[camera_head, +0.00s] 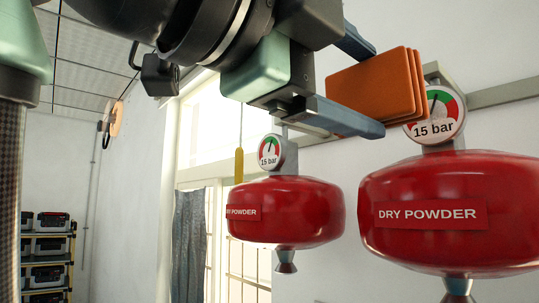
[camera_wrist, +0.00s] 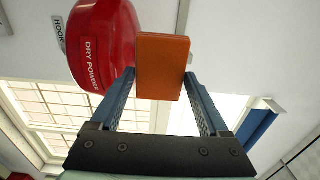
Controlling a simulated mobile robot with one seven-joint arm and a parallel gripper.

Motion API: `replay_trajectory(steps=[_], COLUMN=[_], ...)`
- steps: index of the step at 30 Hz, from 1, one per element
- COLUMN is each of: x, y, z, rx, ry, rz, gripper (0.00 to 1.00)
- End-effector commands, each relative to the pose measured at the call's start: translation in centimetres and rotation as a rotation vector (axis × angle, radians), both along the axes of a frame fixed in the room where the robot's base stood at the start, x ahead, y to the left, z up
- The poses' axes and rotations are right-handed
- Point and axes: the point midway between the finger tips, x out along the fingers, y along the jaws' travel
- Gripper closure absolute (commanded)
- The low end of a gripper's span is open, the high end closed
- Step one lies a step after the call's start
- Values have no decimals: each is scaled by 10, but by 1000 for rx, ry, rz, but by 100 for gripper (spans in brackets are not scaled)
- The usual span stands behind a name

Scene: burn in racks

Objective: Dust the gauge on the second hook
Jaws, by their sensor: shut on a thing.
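My gripper (camera_head: 378,92) is shut on an orange, layered pad (camera_head: 372,86), which also shows between my fingers in the wrist view (camera_wrist: 162,66). Two red "DRY POWDER" extinguishers hang along the wall. The right one (camera_head: 450,240) has a round "15 bar" gauge (camera_head: 440,112); the pad's right edge covers part of that gauge's left side. I cannot tell whether they touch. The left extinguisher (camera_head: 300,210) has a smaller-looking gauge (camera_head: 269,152), apart from the pad. The wrist view shows one extinguisher (camera_wrist: 92,25) left of the pad. A "HOOK" label (camera_wrist: 59,35) is partly cut off, its number unreadable.
A grey rail (camera_head: 505,92) runs along the wall behind the extinguishers. A yellow pull (camera_head: 239,165) hangs on a cord by the window. A shelf with several black cases (camera_head: 47,245) stands far left. A round wooden piece (camera_head: 117,118) is on the far wall.

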Motion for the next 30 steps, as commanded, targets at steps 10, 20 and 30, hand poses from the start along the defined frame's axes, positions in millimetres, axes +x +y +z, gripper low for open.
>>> replay_trajectory(steps=[10, 20, 30], x=[0, 10, 31], y=[0, -15, -42], z=[0, 1, 1], rx=[-1, 0, 1], ry=[-1, 1, 1], rz=[-1, -4, -3], gripper=[66, 66, 66])
